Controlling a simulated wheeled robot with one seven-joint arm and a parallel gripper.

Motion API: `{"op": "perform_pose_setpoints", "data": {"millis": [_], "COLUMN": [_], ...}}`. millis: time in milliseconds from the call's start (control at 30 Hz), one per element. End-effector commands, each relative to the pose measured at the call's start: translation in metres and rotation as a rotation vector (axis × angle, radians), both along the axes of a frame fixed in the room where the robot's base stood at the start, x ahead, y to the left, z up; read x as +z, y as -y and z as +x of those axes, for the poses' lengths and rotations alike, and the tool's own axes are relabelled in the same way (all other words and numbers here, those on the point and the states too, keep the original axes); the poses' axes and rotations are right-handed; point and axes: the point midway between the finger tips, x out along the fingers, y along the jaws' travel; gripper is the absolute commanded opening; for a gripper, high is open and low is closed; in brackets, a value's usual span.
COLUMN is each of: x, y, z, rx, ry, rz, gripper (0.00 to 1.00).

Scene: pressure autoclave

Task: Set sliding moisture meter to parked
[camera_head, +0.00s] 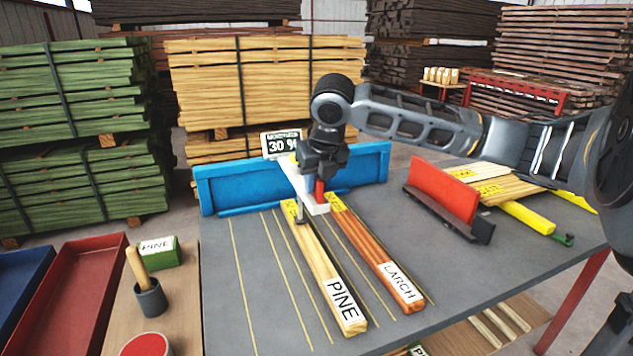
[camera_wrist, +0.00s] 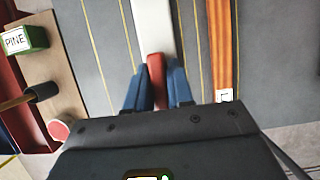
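The moisture meter has a display (camera_head: 283,143) reading 30 % above a blue rail (camera_head: 232,187). Its white arm (camera_head: 298,179) reaches forward from the rail over the far end of the PINE board (camera_head: 333,284); the white arm also shows in the wrist view (camera_wrist: 153,25). A red handle (camera_head: 320,190) stands on the arm's front end. My gripper (camera_head: 321,172) points down at this handle. In the wrist view its blue fingers (camera_wrist: 157,88) lie on both sides of the red handle (camera_wrist: 156,70), close against it. The fingertips' contact is partly hidden.
The LARCH board (camera_head: 382,262) lies just right of the PINE board. A red upright plate on a dark base (camera_head: 442,190) and yellow-marked boards (camera_head: 500,186) are farther right. The table's left part is clear.

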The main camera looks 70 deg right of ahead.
Motion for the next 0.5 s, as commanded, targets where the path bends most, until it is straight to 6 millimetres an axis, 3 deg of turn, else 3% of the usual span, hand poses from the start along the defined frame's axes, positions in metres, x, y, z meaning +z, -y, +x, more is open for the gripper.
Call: {"op": "perform_pose_setpoints", "data": {"millis": [200,500], "x": [0.0002,0.0004], "y": [-0.0001,-0.0001], "z": [0.0,0.0], "rx": [0.0,0.0], "ry": [0.0,0.0], "rz": [0.0,0.0], "gripper": [0.0,0.0]}}
